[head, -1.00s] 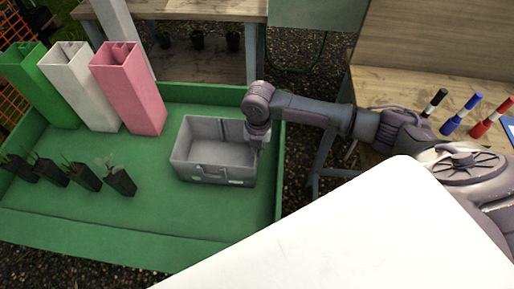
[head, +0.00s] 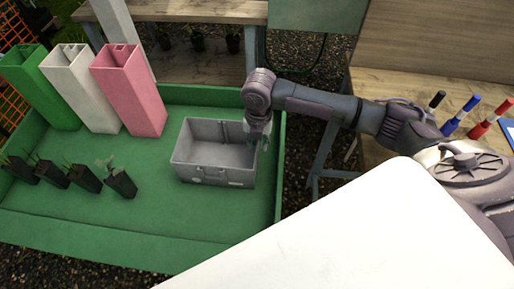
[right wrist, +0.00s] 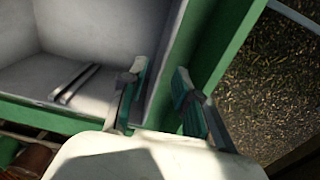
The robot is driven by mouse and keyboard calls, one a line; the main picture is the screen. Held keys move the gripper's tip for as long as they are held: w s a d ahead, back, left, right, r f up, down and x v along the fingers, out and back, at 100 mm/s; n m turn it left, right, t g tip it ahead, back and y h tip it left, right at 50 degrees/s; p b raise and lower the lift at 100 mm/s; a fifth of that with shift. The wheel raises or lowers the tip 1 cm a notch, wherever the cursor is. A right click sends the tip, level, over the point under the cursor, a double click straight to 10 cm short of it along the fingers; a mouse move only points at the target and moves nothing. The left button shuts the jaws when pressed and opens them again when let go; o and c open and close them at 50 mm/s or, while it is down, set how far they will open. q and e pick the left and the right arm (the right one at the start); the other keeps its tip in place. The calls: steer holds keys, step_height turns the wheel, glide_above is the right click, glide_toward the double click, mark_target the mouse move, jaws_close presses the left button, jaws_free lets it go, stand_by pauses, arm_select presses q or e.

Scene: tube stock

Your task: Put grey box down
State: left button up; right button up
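The grey box (head: 215,175) is open-topped and stands upright on the floor of the green tray (head: 150,235), near its right wall. In the right wrist view the grey box (right wrist: 30,75) fills the upper left. My right gripper (head: 260,142) is at the box's right wall. It is open, its two teal-padded fingers (right wrist: 162,82) apart, one on the box's inner side and one on its outer side. Whether a finger still touches the wall cannot be told. My left gripper is not in view.
Green (head: 40,90), white (head: 85,90) and pink (head: 128,95) square tubes stand at the tray's back left. Several small dark plant pots (head: 85,178) line its left side. The tray's front is clear.

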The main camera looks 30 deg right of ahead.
step_height(320, 180, up, 8)
steer(key=shift+f, duration=0.15)
steer(key=shift+p, duration=0.3)
